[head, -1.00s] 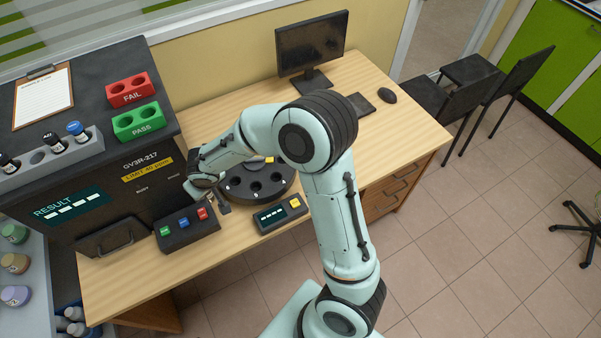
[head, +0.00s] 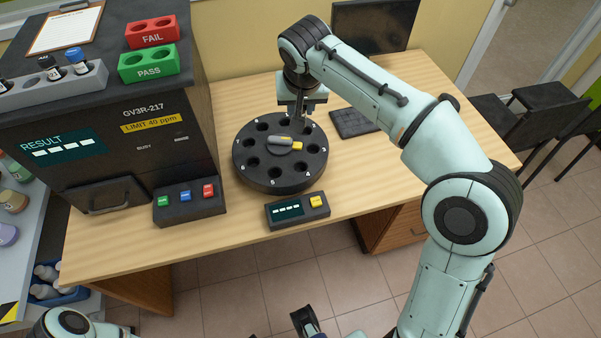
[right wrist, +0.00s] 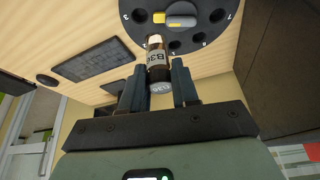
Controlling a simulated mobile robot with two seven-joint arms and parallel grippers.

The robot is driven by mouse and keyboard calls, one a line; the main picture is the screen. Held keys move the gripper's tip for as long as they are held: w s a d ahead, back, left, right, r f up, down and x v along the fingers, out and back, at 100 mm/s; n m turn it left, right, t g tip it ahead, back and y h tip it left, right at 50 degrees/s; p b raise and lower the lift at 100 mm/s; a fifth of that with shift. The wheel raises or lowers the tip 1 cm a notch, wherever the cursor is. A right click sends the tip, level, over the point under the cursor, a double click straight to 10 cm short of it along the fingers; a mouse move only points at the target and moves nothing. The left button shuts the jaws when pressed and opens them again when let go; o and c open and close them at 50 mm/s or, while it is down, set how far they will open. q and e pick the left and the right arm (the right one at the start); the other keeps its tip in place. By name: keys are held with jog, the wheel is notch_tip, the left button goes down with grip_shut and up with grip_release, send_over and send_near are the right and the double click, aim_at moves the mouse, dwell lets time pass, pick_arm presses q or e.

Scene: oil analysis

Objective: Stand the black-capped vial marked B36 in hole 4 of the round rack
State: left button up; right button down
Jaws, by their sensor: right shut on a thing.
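My right gripper (head: 302,112) is over the back right edge of the black round rack (head: 240,172) in the head view. In the right wrist view the cap end is between the fingers, and the other end points at the rack (right wrist: 200,12). The vial is mostly hidden in the head view. I cannot tell whether its lower end is in a hole or above it. The hole number there is not readable. My left gripper does not show clearly.
A button box (head: 190,205) and a small display with a yellow button (head: 298,210) stand in front of the rack. The analyser (head: 120,165) is to the left, with a grey vial holder (head: 25,97) on top. A keyboard (head: 352,123) lies to the right.

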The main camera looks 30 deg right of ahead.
pick_arm(q)
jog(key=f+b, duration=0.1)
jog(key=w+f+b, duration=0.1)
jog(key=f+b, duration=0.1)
jog(key=b, duration=0.1)
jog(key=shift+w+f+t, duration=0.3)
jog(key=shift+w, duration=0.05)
pick_arm(e)
notch_tip(320, 180, down, 19)
jog(key=shift+f, duration=0.1)
jog(key=shift+f, duration=0.1)
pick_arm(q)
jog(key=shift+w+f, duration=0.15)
pick_arm(e)
jog(key=c, duration=0.8)
grip_release()
jog(key=shift+c, duration=0.2)
jog(key=shift+r, duration=0.2)
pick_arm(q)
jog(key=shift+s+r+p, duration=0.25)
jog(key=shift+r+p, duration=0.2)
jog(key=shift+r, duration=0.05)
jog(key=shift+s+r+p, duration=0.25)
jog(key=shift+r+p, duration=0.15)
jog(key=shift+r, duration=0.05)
pick_arm(e)
jog(key=v, duration=1.2)
jog(key=shift+w, duration=0.1)
